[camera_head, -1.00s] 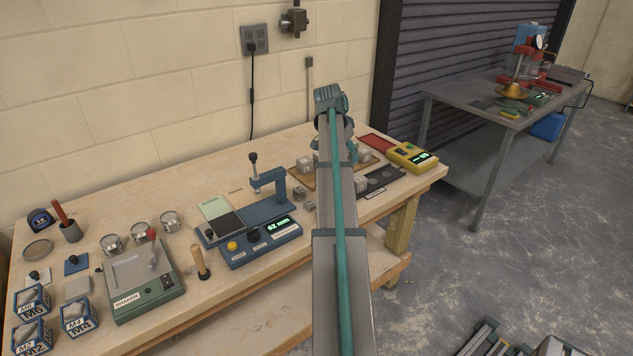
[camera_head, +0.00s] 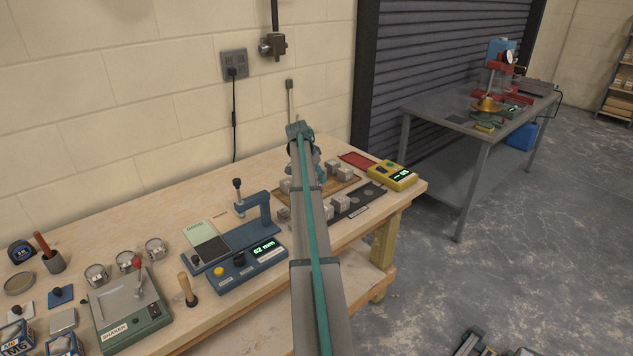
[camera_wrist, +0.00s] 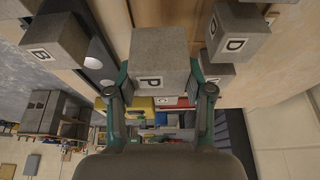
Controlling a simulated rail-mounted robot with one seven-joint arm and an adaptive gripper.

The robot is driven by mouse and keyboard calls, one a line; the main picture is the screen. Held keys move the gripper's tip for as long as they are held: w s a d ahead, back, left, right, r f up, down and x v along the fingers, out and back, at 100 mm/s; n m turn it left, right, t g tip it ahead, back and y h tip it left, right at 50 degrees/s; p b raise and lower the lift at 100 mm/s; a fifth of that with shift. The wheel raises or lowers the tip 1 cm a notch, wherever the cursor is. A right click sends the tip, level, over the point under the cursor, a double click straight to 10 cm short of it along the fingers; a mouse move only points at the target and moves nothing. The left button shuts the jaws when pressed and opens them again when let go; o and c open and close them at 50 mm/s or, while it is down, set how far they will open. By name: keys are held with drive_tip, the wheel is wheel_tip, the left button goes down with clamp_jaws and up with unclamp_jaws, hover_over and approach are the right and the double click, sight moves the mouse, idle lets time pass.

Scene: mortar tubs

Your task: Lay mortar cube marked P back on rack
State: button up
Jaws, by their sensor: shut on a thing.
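The mortar cube marked P (camera_wrist: 160,72) is grey and sits between the two fingers of my gripper (camera_wrist: 162,88) in the wrist view. My gripper is shut on it, with the P face towards the camera. In the head view my gripper (camera_head: 319,172) is over the right part of the bench, and my arm largely hides it and its cube. The brown wooden rack (camera_head: 366,182) lies beneath, bearing several grey cubes (camera_head: 345,174). I cannot tell the gap between cube P and the rack.
A cube marked B (camera_wrist: 55,40) and a cube marked D (camera_wrist: 235,35) flank the held cube. A dark mat (camera_head: 369,196) with circles lies in front of the rack.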

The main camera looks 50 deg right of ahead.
drive_tip(key=shift+w+d+f, duration=0.2)
drive_tip(key=shift+d+f, duration=0.05)
drive_tip(key=shift+f, duration=0.05)
wheel_tip(320, 180, down, 3)
drive_tip(key=shift+w+d+r+p, duration=0.1)
drive_tip(key=shift+p, duration=0.85)
drive_tip(key=shift+f, duration=0.35)
drive_tip(key=shift+f, duration=0.2)
drive_tip(key=o, duration=1.4)
drive_tip(key=shift+r, duration=0.1)
